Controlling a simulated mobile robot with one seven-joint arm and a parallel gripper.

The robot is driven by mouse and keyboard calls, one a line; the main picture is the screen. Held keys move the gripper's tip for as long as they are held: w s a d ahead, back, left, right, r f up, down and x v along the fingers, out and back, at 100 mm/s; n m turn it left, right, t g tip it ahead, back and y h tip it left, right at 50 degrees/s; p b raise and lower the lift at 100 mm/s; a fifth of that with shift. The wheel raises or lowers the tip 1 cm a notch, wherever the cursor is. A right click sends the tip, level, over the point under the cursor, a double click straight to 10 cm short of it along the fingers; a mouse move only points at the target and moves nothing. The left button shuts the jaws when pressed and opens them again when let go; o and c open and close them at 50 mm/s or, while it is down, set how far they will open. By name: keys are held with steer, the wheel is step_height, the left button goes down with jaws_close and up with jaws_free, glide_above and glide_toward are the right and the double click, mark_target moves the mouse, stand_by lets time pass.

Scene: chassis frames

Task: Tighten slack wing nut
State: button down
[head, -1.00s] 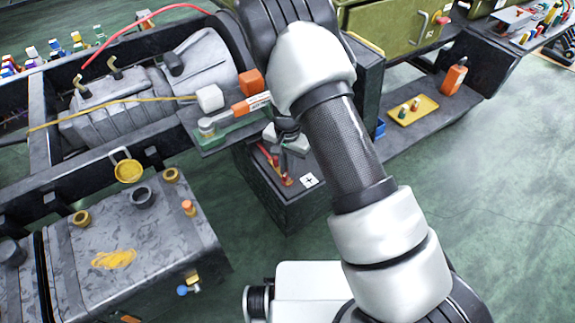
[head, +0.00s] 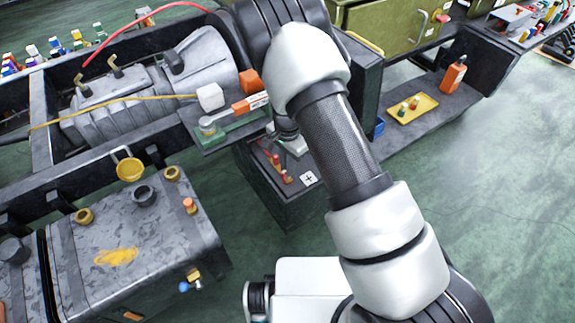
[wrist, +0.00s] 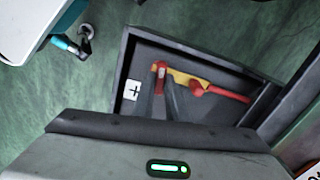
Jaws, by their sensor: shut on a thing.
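A dark battery box (head: 285,212) stands below the vehicle frame, with a white plus label (head: 308,179) on its top. In the wrist view the box's recess (wrist: 198,105) holds a yellow strip (wrist: 190,78), a red lead (wrist: 228,94) and an upright red piece (wrist: 160,72), which I take to be the wing nut. My gripper (wrist: 163,92) reaches into the recess with its two grey fingers close together at the red piece. Its grip is small and dim here. In the head view my gripper (head: 293,146) is mostly hidden by my arm.
A green bracket (head: 225,132) with an orange-and-white part sits just above the box. A grey tank (head: 140,240) stands at lower left. A shelf at right carries a yellow tray (head: 412,108) and an orange bottle (head: 454,75). The green floor at right is clear.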

steer(key=c, duration=1.8)
jaws_free()
steer(key=shift+o, duration=0.2)
step_height(320, 180, up, 18)
steer(key=p, duration=0.3)
steer(key=shift+f, duration=0.25)
